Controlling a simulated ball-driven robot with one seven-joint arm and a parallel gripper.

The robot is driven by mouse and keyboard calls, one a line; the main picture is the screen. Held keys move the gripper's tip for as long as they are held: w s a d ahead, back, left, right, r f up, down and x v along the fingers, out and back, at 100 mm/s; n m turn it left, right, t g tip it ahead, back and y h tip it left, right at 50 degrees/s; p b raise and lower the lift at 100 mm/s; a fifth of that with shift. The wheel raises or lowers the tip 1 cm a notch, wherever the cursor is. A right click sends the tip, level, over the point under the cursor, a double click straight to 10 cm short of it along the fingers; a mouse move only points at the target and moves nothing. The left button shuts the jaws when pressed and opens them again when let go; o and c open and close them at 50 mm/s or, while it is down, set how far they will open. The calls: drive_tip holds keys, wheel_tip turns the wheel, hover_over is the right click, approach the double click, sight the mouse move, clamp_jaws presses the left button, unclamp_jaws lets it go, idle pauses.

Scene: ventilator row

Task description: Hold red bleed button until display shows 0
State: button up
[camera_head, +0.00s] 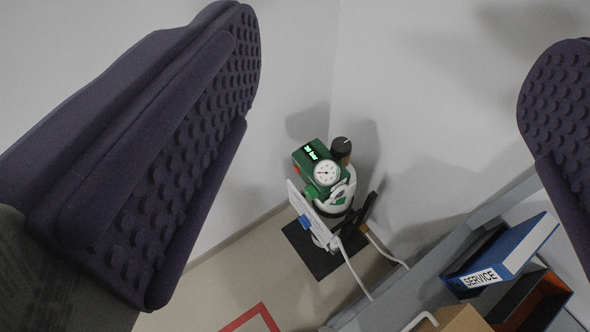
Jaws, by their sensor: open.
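My gripper (390,75) is open and empty, its two dark purple studded fingers far apart at the left and right of the camera view. Between and beyond them, well apart from the fingers, a green valve unit (310,158) sits on top of a cylinder in the corner. Its display (310,153) shows green characters that look like "30 bar". A round white gauge (327,173) and a black knob (341,147) are beside it. A small red-orange part (296,170) shows on the unit's left side; it may be the bleed button, but it is too small to tell.
The cylinder's cart stands on a black base (312,254) against the walls, with a white panel (306,211) and white handles (355,268) in front. A grey shelf (440,255) at lower right holds a blue SERVICE binder (505,258) and boxes. Red floor tape (250,317) is at bottom.

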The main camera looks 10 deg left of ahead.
clamp_jaws()
idle(1.6)
